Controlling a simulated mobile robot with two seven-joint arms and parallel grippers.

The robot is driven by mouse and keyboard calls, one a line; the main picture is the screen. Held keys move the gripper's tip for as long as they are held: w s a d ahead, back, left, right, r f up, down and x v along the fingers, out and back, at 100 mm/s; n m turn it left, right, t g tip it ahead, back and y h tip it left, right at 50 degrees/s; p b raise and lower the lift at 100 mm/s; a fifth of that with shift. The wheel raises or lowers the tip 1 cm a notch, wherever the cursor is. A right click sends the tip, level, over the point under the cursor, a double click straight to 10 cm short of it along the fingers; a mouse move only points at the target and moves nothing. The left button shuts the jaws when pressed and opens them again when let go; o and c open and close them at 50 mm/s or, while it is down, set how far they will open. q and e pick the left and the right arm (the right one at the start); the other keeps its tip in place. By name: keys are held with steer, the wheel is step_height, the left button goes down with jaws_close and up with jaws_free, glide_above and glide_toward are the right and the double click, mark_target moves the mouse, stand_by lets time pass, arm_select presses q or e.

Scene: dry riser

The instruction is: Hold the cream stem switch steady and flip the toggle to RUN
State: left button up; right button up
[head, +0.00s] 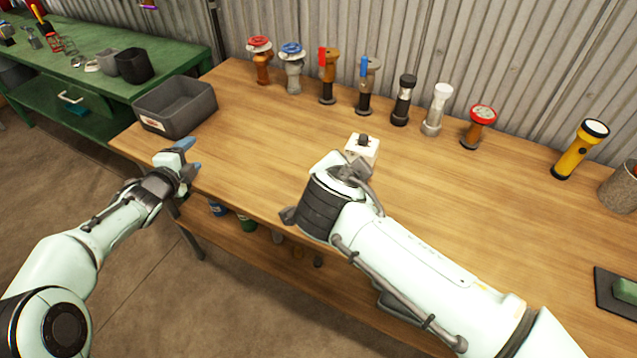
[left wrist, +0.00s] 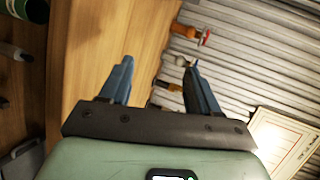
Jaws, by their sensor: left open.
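The cream stem switch (head: 361,150) is on the wooden bench, a small pale block with a dark toggle (head: 363,140) on top. My right gripper (head: 349,167) is right at its near side; my own wrist covers the switch's lower part and the fingers. I cannot tell whether those fingers grip it. I cannot read any RUN mark. My left gripper (head: 188,157) is open and empty near the bench's left front edge, well left of the switch. Its blue fingers stand apart in the left wrist view (left wrist: 160,82), with nothing between them.
A grey bin (head: 178,112) sits at the bench's left end. Several valves and fittings, including a red-wheel valve (head: 261,62), line the back by the corrugated wall (head: 420,40). A yellow flashlight (head: 578,150) stands at right. Bare bench (head: 270,140) lies between bin and switch.

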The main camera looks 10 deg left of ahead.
arm_select(q)
steer(key=d+m+h, duration=0.2)
steer(key=d+m, duration=0.2)
steer(key=d, duration=0.1)
steer(key=d+m+h, duration=0.1)
steer(key=d+m, duration=0.3)
steer(key=d, duration=0.1)
steer(key=w+d+m+g+h, duration=0.1)
steer(key=d+m+h, duration=0.1)
steer(key=d+m, duration=0.3)
steer(key=shift+w+d+f+h, duration=0.1)
steer(key=shift+d+f+h, duration=0.2)
steer(key=shift+d, duration=0.3)
steer(key=s+d+m+g+h, duration=0.1)
steer(key=d+m, duration=0.4)
steer(key=s+d+m+g+h, duration=0.1)
steer(key=d+m+h, duration=0.1)
steer(key=d+m, duration=0.2)
steer(key=s+d+m+g+h, duration=0.1)
steer(key=s+d+m+g, duration=0.1)
steer(key=d+m, duration=0.3)
steer(key=shift+d+f+m+h, duration=0.1)
steer(key=shift+d+m+h, duration=0.2)
steer(key=shift+d, duration=0.6)
steer(key=shift+w+d+f, duration=0.15)
steer(key=shift+w+d, duration=0.05)
steer(key=shift+d, duration=0.05)
steer(key=x, duration=1.2)
steer(key=shift+w+d, duration=0.15)
steer(key=shift+w, duration=0.15)
